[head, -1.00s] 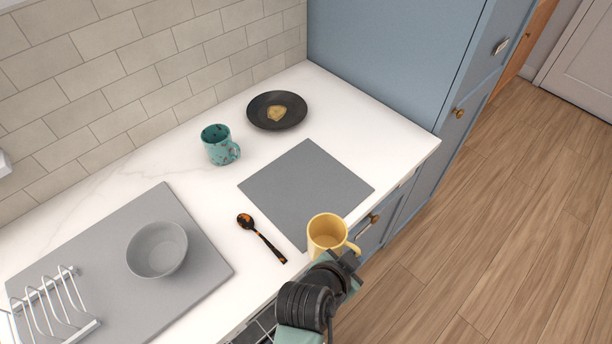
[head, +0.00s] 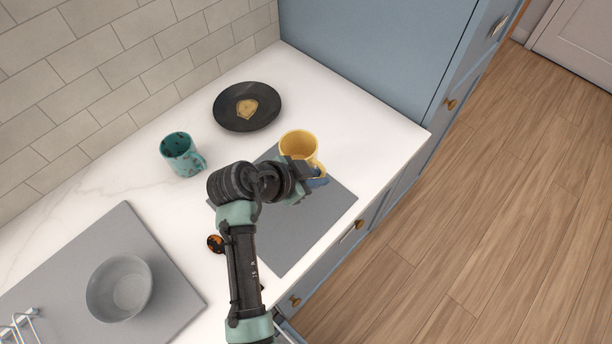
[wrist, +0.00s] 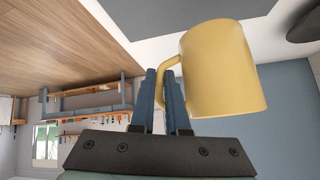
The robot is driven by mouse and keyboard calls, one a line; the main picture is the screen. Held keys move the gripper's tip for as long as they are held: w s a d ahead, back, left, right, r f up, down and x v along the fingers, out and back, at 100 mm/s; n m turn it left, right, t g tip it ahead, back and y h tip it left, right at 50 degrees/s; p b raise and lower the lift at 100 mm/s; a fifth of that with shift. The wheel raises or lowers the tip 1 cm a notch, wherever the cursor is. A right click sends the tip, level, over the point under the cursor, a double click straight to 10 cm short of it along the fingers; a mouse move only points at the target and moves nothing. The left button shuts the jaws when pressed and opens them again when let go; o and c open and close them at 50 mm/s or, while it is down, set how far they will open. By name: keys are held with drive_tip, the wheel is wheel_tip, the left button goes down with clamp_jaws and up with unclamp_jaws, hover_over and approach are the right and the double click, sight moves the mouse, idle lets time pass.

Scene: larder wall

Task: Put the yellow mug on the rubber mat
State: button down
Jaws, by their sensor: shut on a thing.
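The yellow mug (head: 298,143) is upright at the far corner of the grey rubber mat (head: 290,235) in the head view. My gripper (head: 312,176) is at the mug's near right side, shut on its handle. In the wrist view, my fingers (wrist: 162,85) close on the handle of the mug (wrist: 222,70), and part of the mat (wrist: 185,12) shows beyond it. I cannot tell whether the mug's base touches the mat or hangs above it. My arm hides part of the mat's left side.
A teal mug (head: 179,152) stands left of the mat. A black plate (head: 230,118) with a piece of food lies behind it. A mostly hidden spoon (head: 215,243) lies by my arm. A grey bowl (head: 119,287) sits on a grey board (head: 160,262). A blue cabinet (head: 370,60) stands behind.

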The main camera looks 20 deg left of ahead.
drive_tip(key=shift+f+p, duration=0.3)
drive_tip(key=shift+f, duration=2.8)
drive_tip(key=c, duration=1.4)
unclamp_jaws()
drive_tip(key=shift+f, duration=0.2)
drive_tip(key=o, duration=0.5)
drive_tip(key=shift+s, duration=0.1)
drive_tip(key=shift+r, duration=0.1)
drive_tip(key=shift+r, duration=0.1)
drive_tip(key=b+v, duration=0.1)
drive_tip(key=v, duration=1.1)
drive_tip(key=shift+d, duration=0.1)
